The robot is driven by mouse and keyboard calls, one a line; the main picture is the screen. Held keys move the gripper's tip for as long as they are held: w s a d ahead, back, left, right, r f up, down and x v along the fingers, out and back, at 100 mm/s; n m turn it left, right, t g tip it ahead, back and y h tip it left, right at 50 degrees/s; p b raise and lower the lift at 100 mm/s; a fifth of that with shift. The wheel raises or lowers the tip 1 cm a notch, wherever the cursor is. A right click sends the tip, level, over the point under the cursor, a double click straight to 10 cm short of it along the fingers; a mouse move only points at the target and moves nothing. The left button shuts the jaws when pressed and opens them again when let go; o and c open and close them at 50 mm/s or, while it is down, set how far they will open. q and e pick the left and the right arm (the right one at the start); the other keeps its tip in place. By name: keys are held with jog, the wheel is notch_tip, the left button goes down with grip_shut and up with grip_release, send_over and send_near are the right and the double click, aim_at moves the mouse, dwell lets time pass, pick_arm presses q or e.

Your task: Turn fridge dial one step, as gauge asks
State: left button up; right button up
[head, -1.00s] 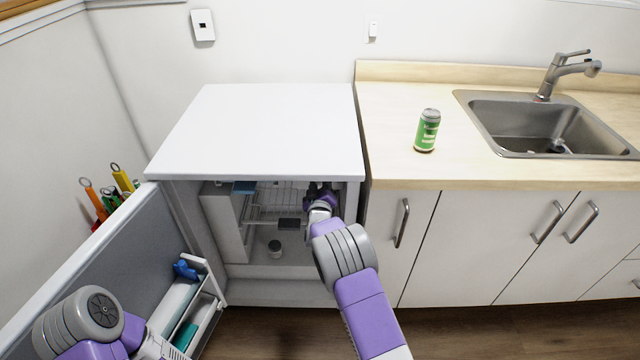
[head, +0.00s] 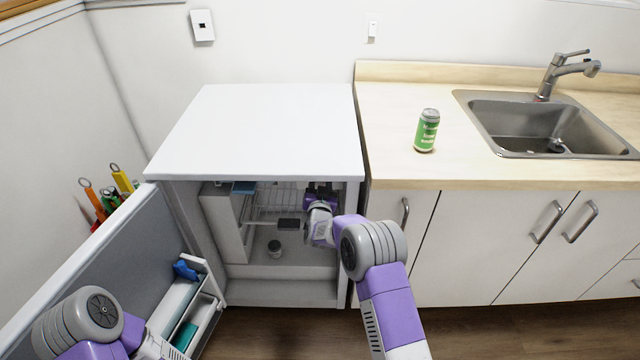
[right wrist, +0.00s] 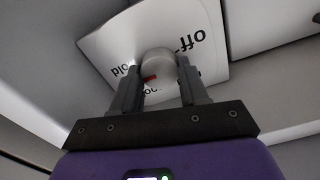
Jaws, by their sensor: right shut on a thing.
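The fridge dial (right wrist: 158,64) is a round grey knob on a white plate (right wrist: 208,22) with black lettering, in the right wrist view. A red mark on the knob faces the lower left, towards partly covered lettering; "off" reads upside down at the right. My right gripper (right wrist: 156,72) is shut on the dial, one finger on each side. In the head view my right gripper (head: 320,192) is inside the open fridge (head: 255,130), at its upper right, and the dial is hidden there. I cannot make out a gauge reading. My left gripper is out of the picture.
The fridge door (head: 110,270) stands open at the left, with items in its shelf. A wire rack (head: 275,203), a small dark rectangular object (head: 288,223) and a small dark jar (head: 274,248) are inside. A green can (head: 427,130) stands on the counter (head: 390,125).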

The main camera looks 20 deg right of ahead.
jog(key=shift+m, duration=1.2)
jog(key=o, duration=1.1)
jog(key=shift+c, duration=0.2)
jog(key=shift+s, duration=0.15)
jog(key=p+v, duration=0.2)
jog(key=v, duration=0.5)
jog(key=shift+s, duration=0.2)
jog(key=shift+a, duration=0.1)
